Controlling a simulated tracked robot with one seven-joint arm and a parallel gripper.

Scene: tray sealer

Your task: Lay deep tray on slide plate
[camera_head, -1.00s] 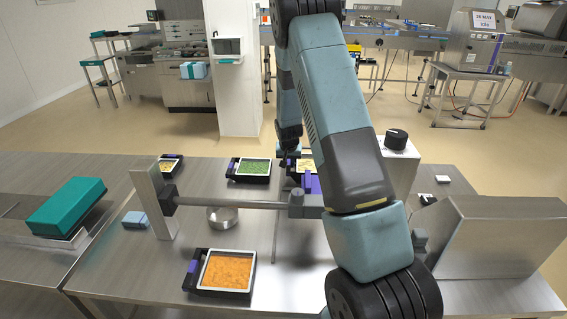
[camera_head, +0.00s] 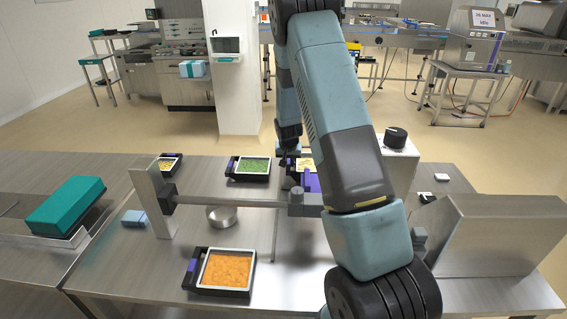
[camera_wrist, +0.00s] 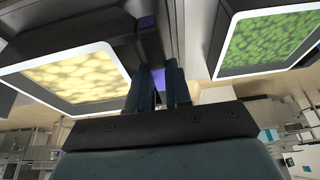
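A tray with pale yellow pieces (camera_head: 306,164) lies at the middle of the table, partly behind my arm; it shows large at the left of the wrist view (camera_wrist: 75,77). It has a white rim and a dark carrier with a purple-topped grip block (camera_wrist: 150,38). My gripper (camera_wrist: 162,68) is at this block, its fingers a narrow gap apart with purple showing between. I cannot tell whether they clamp it. A green-filled tray (camera_head: 252,169) and an orange-filled tray (camera_head: 225,269) lie on the table. I cannot tell which is the deep tray, or identify the slide plate.
A metal crossbar (camera_head: 235,203) on an upright post (camera_head: 152,200) spans the table. A metal bowl (camera_head: 221,216) sits below it. A small tray (camera_head: 169,162) is at the back left, a teal box (camera_head: 66,206) at the left, and a metal housing (camera_head: 500,235) at the right.

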